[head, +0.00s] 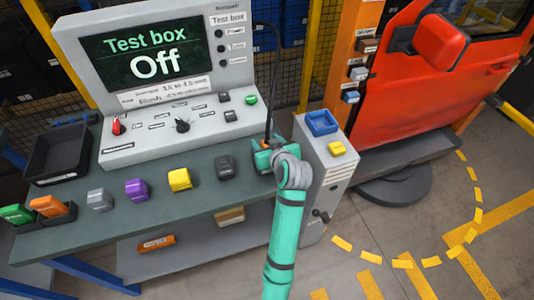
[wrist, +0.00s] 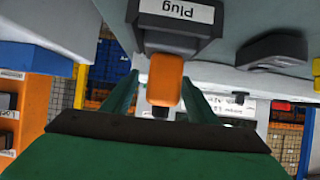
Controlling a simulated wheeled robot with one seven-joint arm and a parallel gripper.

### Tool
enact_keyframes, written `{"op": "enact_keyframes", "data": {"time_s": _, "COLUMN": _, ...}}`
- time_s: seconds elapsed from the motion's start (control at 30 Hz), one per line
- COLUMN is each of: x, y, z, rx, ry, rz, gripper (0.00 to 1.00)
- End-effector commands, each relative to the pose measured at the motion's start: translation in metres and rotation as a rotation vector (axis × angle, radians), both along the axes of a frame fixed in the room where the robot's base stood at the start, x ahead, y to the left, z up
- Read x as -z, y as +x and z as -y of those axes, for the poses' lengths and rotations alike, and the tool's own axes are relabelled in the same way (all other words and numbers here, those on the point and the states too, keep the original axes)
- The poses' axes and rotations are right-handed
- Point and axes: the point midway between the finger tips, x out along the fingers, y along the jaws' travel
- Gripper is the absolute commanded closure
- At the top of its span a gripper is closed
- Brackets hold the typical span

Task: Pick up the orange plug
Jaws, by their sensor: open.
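The orange plug (wrist: 165,80) is in the middle of the wrist view, beside a dark holder (wrist: 178,28) with a white label reading "Plug". My gripper (wrist: 160,95) is open, with one green finger on each side of the plug. I cannot tell whether either finger touches it.
The bench (head: 100,238) carries a grey test box (head: 90,155) reading "Off", several coloured connectors and a black tray (head: 62,152). A grey cabinet (head: 330,180) stands close to the right of my arm. An orange-red door (head: 450,90) is further right.

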Motion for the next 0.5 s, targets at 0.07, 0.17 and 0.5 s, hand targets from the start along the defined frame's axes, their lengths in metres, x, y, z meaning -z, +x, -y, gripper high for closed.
{"op": "enact_keyframes", "data": {"time_s": 0.07, "x": 0.0046, "y": 0.0071, "z": -0.0040, "rx": -0.003, "ry": 0.000, "rz": -0.002, "gripper": 0.47}}
{"op": "enact_keyframes", "data": {"time_s": 0.17, "x": 0.0071, "y": 0.0116, "z": -0.0077, "rx": -0.005, "ry": 0.001, "rz": 0.000, "gripper": 0.47}}
{"op": "enact_keyframes", "data": {"time_s": 0.5, "x": 0.0073, "y": 0.0121, "z": -0.0094, "rx": -0.007, "ry": 0.000, "rz": 0.000, "gripper": 0.73}}
